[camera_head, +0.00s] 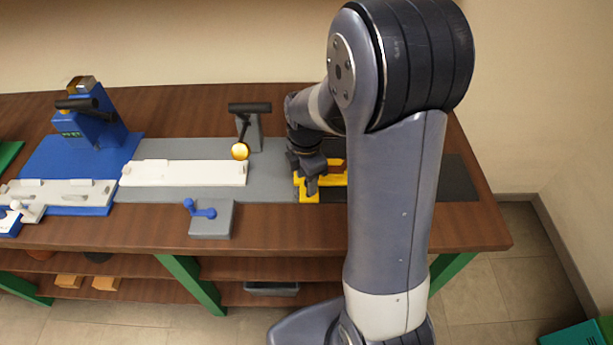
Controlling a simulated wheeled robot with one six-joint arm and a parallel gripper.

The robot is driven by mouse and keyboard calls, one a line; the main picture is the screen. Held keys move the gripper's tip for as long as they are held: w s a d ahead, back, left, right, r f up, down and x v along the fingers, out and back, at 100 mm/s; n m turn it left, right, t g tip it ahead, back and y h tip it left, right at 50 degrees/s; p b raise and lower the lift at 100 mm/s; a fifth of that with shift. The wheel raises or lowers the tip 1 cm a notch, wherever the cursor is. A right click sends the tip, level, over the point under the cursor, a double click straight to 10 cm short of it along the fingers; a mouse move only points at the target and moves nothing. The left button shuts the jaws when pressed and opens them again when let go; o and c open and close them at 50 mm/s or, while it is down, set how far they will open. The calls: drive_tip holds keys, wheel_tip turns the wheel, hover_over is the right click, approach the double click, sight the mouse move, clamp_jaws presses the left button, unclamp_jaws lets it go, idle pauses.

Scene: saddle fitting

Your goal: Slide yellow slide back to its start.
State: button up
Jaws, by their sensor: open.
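The yellow slide (309,191) lies on the bench at the right end of the grey plate, partly over a dark strip. My gripper (311,186) is open and points down over the yellow slide's left part. My arm hides some of the yellow slide, and I cannot tell whether the fingers touch it.
A white rail (185,173) lies on the grey plate (275,180) to the left. Behind it stands a grey post with a black handle (249,108) and a yellow ball. A blue lever (200,210) sits on a small grey block in front. A blue machine (90,125) stands far left.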

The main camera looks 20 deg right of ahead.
wheel_tip(320, 180, up, 11)
drive_tip(key=shift+b, duration=0.35)
drive_tip(key=shift+f, duration=0.2)
idle(0.4)
wheel_tip(320, 180, down, 11)
drive_tip(key=shift+s+d+f+p, duration=0.1)
drive_tip(key=shift+p, duration=0.3)
drive_tip(key=shift+s+d+r, duration=0.15)
drive_tip(key=shift+d, duration=0.45)
drive_tip(key=shift+s+d+r, duration=0.1)
drive_tip(key=shift+d, duration=0.45)
drive_tip(key=shift+s+d, duration=0.15)
drive_tip(key=shift+d, duration=0.35)
